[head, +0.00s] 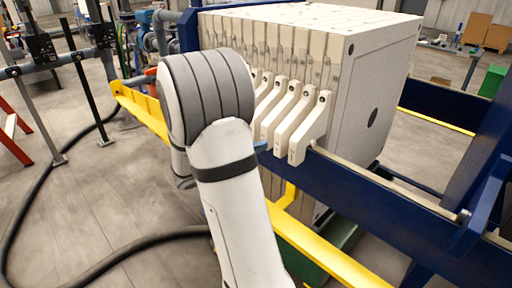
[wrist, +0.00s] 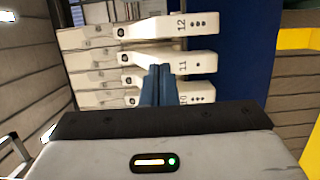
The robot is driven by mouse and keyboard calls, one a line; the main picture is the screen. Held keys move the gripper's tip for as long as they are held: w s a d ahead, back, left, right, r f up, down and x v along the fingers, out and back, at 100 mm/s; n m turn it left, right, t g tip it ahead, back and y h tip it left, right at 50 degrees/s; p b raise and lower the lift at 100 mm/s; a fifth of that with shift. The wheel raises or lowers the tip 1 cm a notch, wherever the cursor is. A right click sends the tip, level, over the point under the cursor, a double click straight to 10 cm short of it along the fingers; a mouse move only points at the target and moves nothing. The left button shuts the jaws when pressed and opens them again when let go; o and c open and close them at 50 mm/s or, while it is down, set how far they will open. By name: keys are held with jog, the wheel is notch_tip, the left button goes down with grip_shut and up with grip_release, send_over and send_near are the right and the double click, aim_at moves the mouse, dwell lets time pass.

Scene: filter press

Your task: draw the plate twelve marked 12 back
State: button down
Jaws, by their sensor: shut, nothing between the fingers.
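The plate marked 12 (wrist: 140,32) shows its pale handle at the top of the row in the wrist view, with the number on the handle's right end. Below it is the handle of plate 11 (wrist: 140,58), then one that seems marked 10 (wrist: 200,92). My gripper (wrist: 159,68) is shut and empty. Its two blue fingers are together in front of the handles, their tips overlapping the lower edge of handle 11, below handle 12. I cannot tell whether they touch. In the head view my arm hides most of the gripper, and the numbers are not readable.
In the head view the plate stack (head: 375,85) hangs along a dark blue rail (head: 400,205), with several handles sticking out. A yellow bar (head: 325,255) runs low beside the press. A black hose (head: 50,165) lies on the floor at left. Open floor shows at left.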

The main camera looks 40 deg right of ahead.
aim_at(279, 140)
jog(key=d, duration=0.4)
jog(key=s+d+p, duration=0.1)
jog(key=d, duration=0.2)
jog(key=shift+s+d, duration=0.1)
